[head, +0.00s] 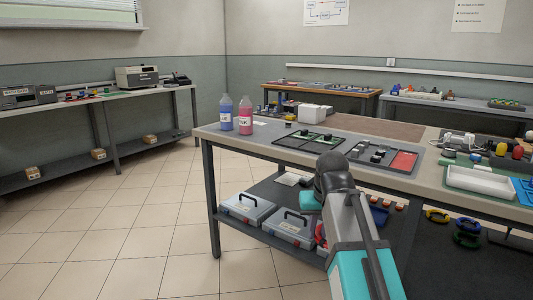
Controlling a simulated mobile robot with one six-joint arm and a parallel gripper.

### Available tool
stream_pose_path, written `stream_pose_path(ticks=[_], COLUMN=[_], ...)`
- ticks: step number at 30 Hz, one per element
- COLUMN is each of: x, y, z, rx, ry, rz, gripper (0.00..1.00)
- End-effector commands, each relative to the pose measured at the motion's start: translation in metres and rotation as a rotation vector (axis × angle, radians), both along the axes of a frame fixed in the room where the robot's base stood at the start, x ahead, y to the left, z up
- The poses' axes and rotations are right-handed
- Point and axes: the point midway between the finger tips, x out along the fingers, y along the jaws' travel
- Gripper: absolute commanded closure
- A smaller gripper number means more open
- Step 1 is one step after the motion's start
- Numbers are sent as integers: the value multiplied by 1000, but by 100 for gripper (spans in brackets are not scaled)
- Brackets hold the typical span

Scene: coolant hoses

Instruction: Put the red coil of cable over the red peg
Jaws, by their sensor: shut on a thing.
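I cannot make out a red coil of cable or a red peg in the head view. None of these is red. My arm reaches up from the bottom middle to a dark joint in front of the workbench (232,134). My gripper does not show; it is hidden behind my own arm or out of the picture.
Blue (226,112) and pink (246,115) bottles stand at the bench's left end. Trays (308,141) and a white tray (480,182) lie on top. Grey cases (248,207) sit on its lower shelf. Tiled floor (125,230) at the left is clear.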

Motion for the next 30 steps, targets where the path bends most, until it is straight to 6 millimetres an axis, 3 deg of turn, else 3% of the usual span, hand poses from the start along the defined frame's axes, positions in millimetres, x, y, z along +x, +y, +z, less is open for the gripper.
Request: stream_pose_path(ticks=[3,13,30], x=[1,3,8], y=[-9,-12,-13], z=[7,25,85], rx=[-2,-1,-1], ry=[0,-1,0], rz=[-12,-16,-17], gripper=[100,100,100])
